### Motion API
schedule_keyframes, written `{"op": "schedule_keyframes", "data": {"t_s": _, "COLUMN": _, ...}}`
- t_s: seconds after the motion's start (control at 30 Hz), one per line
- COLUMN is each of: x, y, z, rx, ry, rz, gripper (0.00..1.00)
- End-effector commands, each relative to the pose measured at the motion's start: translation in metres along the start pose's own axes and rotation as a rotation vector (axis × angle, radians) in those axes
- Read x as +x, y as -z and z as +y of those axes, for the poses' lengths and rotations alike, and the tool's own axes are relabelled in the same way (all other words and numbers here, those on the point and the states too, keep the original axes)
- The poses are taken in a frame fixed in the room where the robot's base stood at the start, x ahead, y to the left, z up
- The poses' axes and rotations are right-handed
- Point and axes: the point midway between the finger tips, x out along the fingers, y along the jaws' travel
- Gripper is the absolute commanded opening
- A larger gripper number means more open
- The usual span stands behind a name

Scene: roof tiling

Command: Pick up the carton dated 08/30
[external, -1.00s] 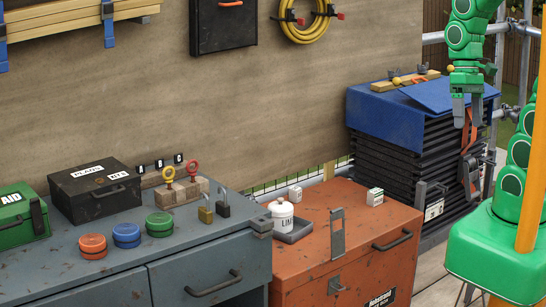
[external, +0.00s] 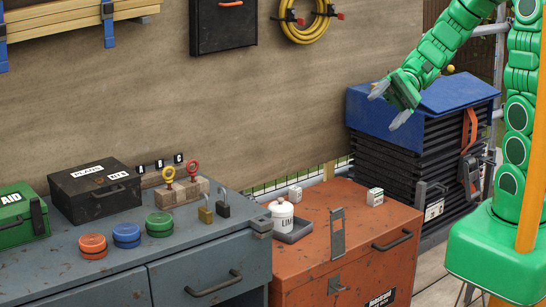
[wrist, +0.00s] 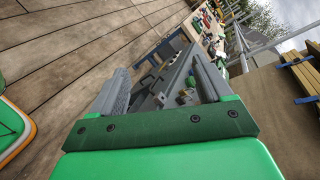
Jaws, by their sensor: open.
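Two small white cartons stand on the orange chest (external: 345,262) in the external view. One carton (external: 295,193) is at the chest's back left, behind the white jar. The other carton (external: 375,196), with green markings, is near its back right. Their dates are too small to read, so I cannot tell which is dated 08/30.
A white jar (external: 283,215) stands in a grey tray (external: 299,233) beside the left carton. A black stack under a blue cover (external: 385,120) rises behind the chest. The grey workbench (external: 200,250) on the left holds boxes, tins and padlocks.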

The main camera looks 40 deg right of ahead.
Motion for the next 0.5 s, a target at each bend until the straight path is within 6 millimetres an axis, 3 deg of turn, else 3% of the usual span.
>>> {"op": "schedule_keyframes", "data": {"t_s": 0.27, "x": -0.017, "y": 0.056, "z": -0.04, "rx": 0.115, "ry": 0.3, "rz": 0.026, "gripper": 0.79}}
{"op": "schedule_keyframes", "data": {"t_s": 0.5, "x": -0.049, "y": 0.115, "z": -0.06, "rx": 0.224, "ry": 0.549, "rz": 0.085, "gripper": 0.79}}
